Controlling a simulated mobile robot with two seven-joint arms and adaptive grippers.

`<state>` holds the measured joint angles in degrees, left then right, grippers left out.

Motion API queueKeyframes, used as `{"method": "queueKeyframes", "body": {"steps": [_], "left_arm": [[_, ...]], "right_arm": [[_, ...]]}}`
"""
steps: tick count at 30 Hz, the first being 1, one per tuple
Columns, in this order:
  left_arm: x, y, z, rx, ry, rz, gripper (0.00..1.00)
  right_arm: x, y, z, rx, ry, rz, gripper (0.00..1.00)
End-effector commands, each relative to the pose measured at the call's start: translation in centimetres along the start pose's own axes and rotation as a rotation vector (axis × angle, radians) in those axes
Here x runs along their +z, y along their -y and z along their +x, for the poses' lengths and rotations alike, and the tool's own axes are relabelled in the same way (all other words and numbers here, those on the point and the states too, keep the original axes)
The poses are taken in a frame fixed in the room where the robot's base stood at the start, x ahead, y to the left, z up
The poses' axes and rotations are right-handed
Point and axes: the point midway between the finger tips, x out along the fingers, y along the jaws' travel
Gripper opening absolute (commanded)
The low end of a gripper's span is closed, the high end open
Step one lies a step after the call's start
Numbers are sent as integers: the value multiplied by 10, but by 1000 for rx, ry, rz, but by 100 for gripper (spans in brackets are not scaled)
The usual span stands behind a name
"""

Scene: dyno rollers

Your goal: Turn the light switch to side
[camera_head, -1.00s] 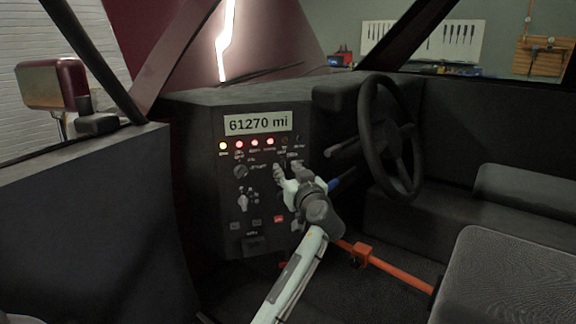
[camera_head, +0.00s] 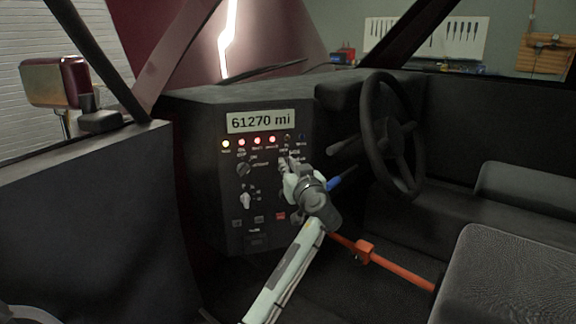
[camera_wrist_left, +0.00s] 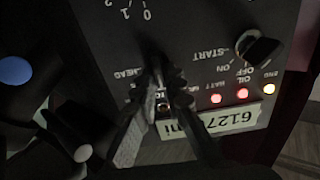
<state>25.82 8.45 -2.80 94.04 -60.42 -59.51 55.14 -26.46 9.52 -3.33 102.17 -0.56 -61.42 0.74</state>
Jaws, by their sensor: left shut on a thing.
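The light switch is on the dark dashboard panel (camera_head: 230,185), in the right part below the row of lamps. It is mostly hidden by my left gripper (camera_head: 287,165), so its setting cannot be read. In the left wrist view the panel is upside down, and the fingers of my left gripper (camera_wrist_left: 160,72) come together on the switch, beside a label ending in "HEAD" (camera_wrist_left: 129,75). The gripper is shut on it. My right gripper is not in view.
A start knob (camera_head: 243,169) and a lower pale knob (camera_head: 246,200) sit left of the gripper. Lit lamps (camera_head: 257,141) and a mileage display (camera_head: 261,121) are above. The steering wheel (camera_head: 392,140) is close on the right. An orange bar (camera_head: 400,270) runs below.

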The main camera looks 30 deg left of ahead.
Motion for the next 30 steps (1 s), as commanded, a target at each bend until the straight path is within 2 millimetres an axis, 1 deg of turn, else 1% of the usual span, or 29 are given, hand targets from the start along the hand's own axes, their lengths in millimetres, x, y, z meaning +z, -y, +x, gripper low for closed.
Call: {"method": "queueKeyframes", "body": {"steps": [7,13,17,19,21,30], "left_arm": [[-2,0,1,-1,-2,54,0],[-3,-1,2,-1,-4,177,0],[-3,-2,2,-1,-4,281,0],[-3,-2,2,-2,-4,339,0],[-3,-3,2,-2,-4,395,0],[-2,-5,2,-4,-6,590,0]], "right_arm": [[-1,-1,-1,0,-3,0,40],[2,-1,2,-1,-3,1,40],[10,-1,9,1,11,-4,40],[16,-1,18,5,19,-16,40],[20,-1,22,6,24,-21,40],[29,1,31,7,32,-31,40]]}}
